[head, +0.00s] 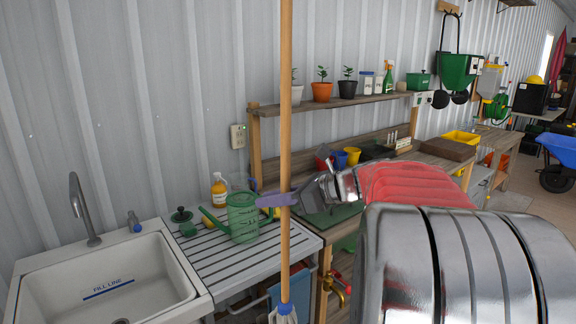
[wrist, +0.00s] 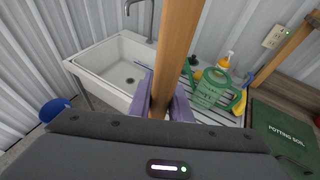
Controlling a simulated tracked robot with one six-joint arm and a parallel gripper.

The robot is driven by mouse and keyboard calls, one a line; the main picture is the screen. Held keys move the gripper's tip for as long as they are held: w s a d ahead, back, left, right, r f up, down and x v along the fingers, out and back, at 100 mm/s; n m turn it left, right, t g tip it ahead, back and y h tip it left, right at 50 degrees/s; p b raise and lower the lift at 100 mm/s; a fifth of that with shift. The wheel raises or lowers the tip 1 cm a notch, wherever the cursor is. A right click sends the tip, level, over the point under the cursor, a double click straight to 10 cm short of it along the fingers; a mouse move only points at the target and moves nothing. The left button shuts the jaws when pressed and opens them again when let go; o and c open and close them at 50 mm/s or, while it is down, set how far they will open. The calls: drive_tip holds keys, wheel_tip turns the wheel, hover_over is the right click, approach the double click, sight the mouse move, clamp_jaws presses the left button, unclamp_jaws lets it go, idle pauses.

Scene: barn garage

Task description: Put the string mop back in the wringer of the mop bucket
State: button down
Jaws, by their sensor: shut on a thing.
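The string mop (head: 285,130) has a long wooden handle that stands nearly upright in the head view. The top of its white and blue head (head: 283,314) shows at the bottom edge; the rest is cut off. My gripper (head: 277,200), with purple fingers, is shut around the handle below its middle. In the wrist view the handle (wrist: 175,60) rises between the two purple fingers (wrist: 163,103). The mop bucket and its wringer are in neither view that I can make out.
A white sink (head: 105,275) with a tap stands left of the mop. A potting bench with a pot shelf (head: 335,102) lies to the right.

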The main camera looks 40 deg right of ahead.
drive_tip(key=a+f+n+g+y, duration=0.1)
drive_tip(key=a+f, duration=0.6)
drive_tip(key=f, duration=0.5)
drive_tip(key=w+a+f+n+g+y, duration=0.1)
drive_tip(key=a+f+n+y, duration=0.1)
drive_tip(key=a+f, duration=0.5)
drive_tip(key=w+a+f+n+g+y, duration=0.1)
drive_tip(key=a+f, duration=0.6)
drive_tip(key=f, duration=1.1)
drive_tip(key=shift+a+f+n+g+y, duration=0.25)
drive_tip(key=shift+a+n+g+y, duration=0.15)
drive_tip(key=shift+n+g, duration=0.25)
